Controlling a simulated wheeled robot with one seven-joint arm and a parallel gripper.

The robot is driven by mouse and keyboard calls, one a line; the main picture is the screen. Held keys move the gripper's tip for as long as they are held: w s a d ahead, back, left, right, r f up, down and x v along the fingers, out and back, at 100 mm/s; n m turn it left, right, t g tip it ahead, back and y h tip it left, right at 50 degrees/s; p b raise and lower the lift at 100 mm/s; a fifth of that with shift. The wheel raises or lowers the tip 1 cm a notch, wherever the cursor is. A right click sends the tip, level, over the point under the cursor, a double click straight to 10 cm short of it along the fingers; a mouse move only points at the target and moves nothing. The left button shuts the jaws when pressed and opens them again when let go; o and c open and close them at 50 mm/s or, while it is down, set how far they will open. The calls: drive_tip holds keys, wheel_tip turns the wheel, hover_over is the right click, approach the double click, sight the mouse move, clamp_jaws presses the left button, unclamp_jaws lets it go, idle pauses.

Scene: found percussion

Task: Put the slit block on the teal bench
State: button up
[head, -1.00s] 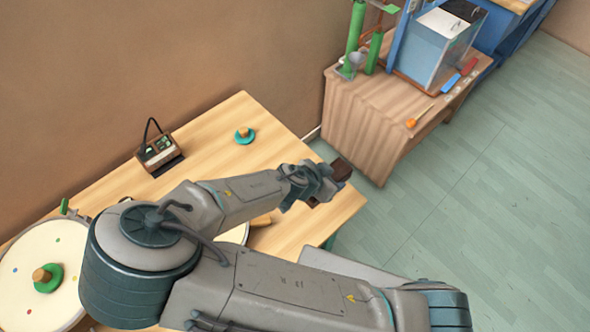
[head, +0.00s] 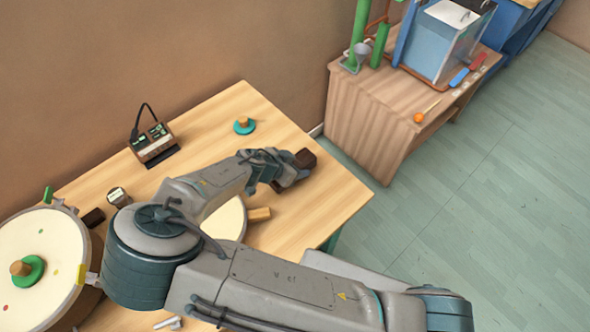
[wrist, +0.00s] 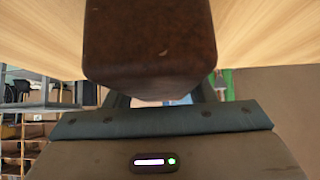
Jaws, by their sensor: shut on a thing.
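The slit block (head: 305,159) is a dark brown wooden block; no slit shows clearly. My gripper (head: 292,170) is shut on it, and it sticks out past the fingers. In the wrist view the block (wrist: 150,45) fills the top middle, with pale wood behind it on both sides. In the head view the block appears over the right part of the light-wood bench (head: 300,215), which has a teal leg (head: 331,242). I cannot tell whether the block touches the top. My forearm hides part of the bench.
A large drum (head: 40,250) is at the left. A black-corded box (head: 154,143) and a teal disc with a wooden knob (head: 244,125) sit towards the back. A brown cabinet (head: 370,120) stands beyond a floor gap.

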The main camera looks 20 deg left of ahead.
drive_tip(key=shift+f, duration=0.55)
drive_tip(key=shift+f, duration=0.2)
drive_tip(key=o, duration=1.1)
drive_tip(key=shift+o, duration=0.2)
drive_tip(key=shift+r, duration=0.1)
drive_tip(key=shift+r, duration=0.1)
